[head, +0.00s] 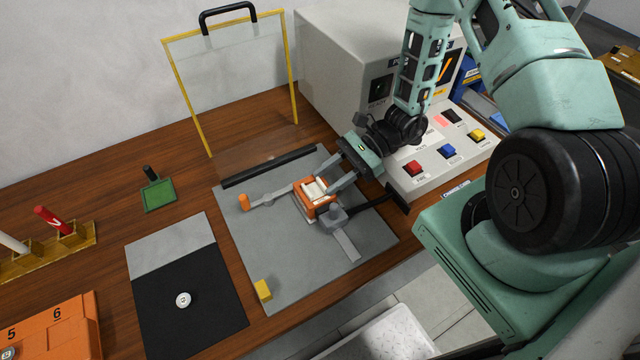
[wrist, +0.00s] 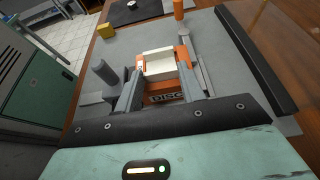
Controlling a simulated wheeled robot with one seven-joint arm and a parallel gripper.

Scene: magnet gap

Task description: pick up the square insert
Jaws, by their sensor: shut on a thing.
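An orange square block with cream bars across it, which I take to be the square insert (head: 312,198), is at the middle of the grey plate (head: 350,232). In the wrist view the insert (wrist: 160,71) shows dark lettering on its near orange face. My gripper (head: 322,190) reaches down from the upper right, with one finger on each side of the block. In the wrist view my gripper (wrist: 160,75) is shut on it. Whether the block touches the plate is hard to tell.
Grey clamp arms (head: 342,215) and an orange knob (head: 244,202) stand close around the block. A black bar (head: 268,167) lies behind. A clear yellow-framed shield (head: 235,80) and a button console (head: 445,150) flank the plate. A yellow block (head: 262,290) sits at its front corner.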

